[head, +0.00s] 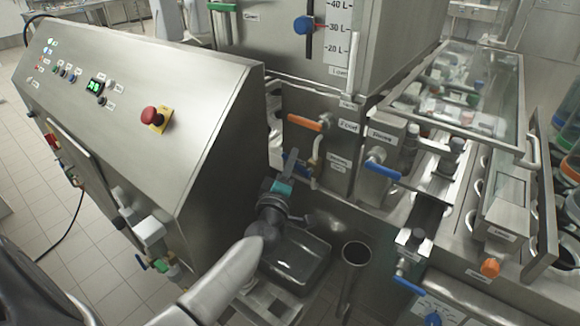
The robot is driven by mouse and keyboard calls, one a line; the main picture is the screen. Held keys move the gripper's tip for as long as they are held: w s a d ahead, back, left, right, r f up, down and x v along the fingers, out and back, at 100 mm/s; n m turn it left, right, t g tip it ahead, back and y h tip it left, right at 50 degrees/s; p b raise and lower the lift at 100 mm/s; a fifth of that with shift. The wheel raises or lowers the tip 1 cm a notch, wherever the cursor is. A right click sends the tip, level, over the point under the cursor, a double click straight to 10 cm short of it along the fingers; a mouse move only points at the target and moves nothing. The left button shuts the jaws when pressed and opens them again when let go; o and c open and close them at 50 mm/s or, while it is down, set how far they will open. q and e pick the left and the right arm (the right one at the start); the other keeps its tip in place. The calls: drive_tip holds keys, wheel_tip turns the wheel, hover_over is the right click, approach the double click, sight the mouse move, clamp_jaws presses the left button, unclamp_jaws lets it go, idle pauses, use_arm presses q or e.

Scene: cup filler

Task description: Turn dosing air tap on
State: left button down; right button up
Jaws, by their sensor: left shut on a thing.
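My left gripper (292,170) reaches in over the grey tray beside the sloped control cabinet. Its fingers are shut on a blue tap handle (289,161) low on the steel filler, and they cover part of that handle. I cannot read a label that marks it as the dosing air tap, and its exact angle is hard to see. An orange-handled tap (305,124) sits just above it. Another blue-handled tap (383,170) is on the block to the right. My right gripper is not in view.
The control cabinet (140,100) with a red stop button (149,115) stands close on the left. A grey tray (290,262) and a dark cup-like tube (355,253) lie below. The cup conveyor with a clear cover (465,85) fills the right.

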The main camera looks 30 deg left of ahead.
sight(306, 172)
use_arm(q)
drive_tip(key=m, duration=0.2)
drive_tip(key=m+t, duration=0.1)
drive_tip(key=shift+d+r+h+b, duration=0.3)
drive_tip(key=shift+r+h+b, duration=0.1)
drive_tip(key=m, duration=0.2)
drive_tip(key=d+r+m+t+h, duration=0.1)
drive_tip(key=m, duration=0.2)
drive_tip(key=shift+r+t+h+b, duration=0.1)
drive_tip(key=shift+t+h+b, duration=0.2)
drive_tip(key=shift+b, duration=0.05)
drive_tip(key=m, duration=0.1)
drive_tip(key=d+m+h, duration=0.1)
drive_tip(key=m, duration=0.1)
drive_tip(key=m+h, duration=0.1)
drive_tip(key=shift+s+d+r+m+t, duration=0.1)
drive_tip(key=shift+d+r+m+t, duration=0.1)
drive_tip(key=shift+r+m+t, duration=0.2)
drive_tip(key=shift+d+r+m+h, duration=0.1)
drive_tip(key=shift+d+m+h, duration=0.15)
drive_tip(key=shift+m+h, duration=0.45)
drive_tip(key=shift+d+f+m+h, duration=0.1)
drive_tip(key=shift+d+m+h, duration=0.2)
drive_tip(key=shift+m, duration=0.8)
drive_tip(key=shift+d+r+m+h, duration=0.1)
drive_tip(key=shift+d+m+h, duration=0.1)
drive_tip(key=shift+m+h, duration=0.5)
drive_tip(key=shift+d+m, duration=0.1)
drive_tip(key=shift+m, duration=0.3)
